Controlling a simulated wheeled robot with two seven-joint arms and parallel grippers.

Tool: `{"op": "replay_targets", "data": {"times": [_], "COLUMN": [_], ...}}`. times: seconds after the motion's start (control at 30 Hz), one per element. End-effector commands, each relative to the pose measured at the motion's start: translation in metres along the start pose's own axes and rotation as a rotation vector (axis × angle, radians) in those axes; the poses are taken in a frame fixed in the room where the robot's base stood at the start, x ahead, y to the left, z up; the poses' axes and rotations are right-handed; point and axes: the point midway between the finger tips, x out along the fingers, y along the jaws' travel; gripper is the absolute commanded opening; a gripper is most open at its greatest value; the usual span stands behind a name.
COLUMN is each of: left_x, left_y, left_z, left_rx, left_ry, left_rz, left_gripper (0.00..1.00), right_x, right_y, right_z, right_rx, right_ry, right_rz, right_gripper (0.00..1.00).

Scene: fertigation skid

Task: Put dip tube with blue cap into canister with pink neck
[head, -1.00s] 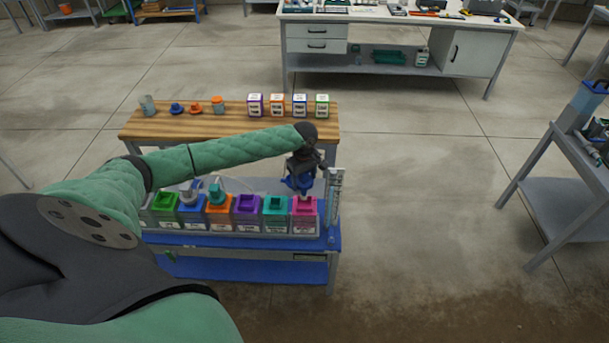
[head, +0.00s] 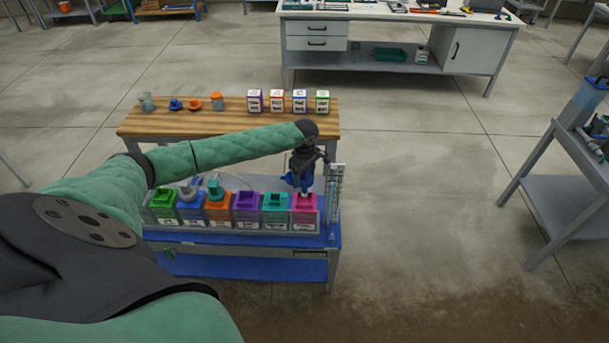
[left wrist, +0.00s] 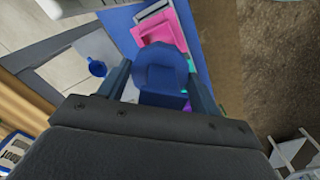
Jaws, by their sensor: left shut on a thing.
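My left gripper (head: 302,180) is shut on the blue cap (left wrist: 160,72) of the dip tube and holds it above the canister with pink neck (head: 305,212). This canister stands at the right end of a row. In the left wrist view the pink neck (left wrist: 153,30) shows just beyond the cap, between the fingers. The tube below the cap is mostly hidden; a small pale bit shows under the gripper in the head view. I cannot tell whether its tip is inside the neck. My right gripper is not in view.
Teal (head: 275,210), purple (head: 247,210), orange (head: 218,212), blue and green canisters stand to the left in the same row. An upright clear gauge (head: 337,188) stands close to the right of the gripper. A wooden bench (head: 240,122) with jars, caps and boxes is behind.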

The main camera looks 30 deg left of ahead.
Motion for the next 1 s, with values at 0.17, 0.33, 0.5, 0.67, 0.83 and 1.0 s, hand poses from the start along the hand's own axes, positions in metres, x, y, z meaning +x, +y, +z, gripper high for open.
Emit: {"op": "replay_targets", "data": {"times": [0.17, 0.33, 0.5, 0.67, 0.83, 1.0], "left_x": [0.007, 0.018, 0.031, 0.044, 0.058, 0.072], "left_y": [0.000, 0.000, 0.000, 0.000, 0.000, 0.000], "left_z": [0.000, 0.000, 0.000, 0.000, 0.001, 0.000], "left_rx": [0.000, 0.000, -0.001, 0.000, 0.001, -0.001], "left_ry": [0.001, -0.001, 0.001, -0.001, -0.001, 0.000], "left_rz": [0.000, -0.001, -0.001, -0.001, -0.001, -0.001], "left_gripper": [0.35, 0.35, 0.35, 0.35, 0.35, 0.35], "right_x": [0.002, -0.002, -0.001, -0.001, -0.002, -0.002], "right_y": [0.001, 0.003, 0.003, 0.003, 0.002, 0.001], "right_z": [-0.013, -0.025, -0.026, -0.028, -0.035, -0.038], "right_rx": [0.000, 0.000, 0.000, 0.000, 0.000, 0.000], "right_ry": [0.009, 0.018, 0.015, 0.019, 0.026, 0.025], "right_rz": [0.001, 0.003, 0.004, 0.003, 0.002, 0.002], "right_gripper": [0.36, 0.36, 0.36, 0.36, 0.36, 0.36]}}
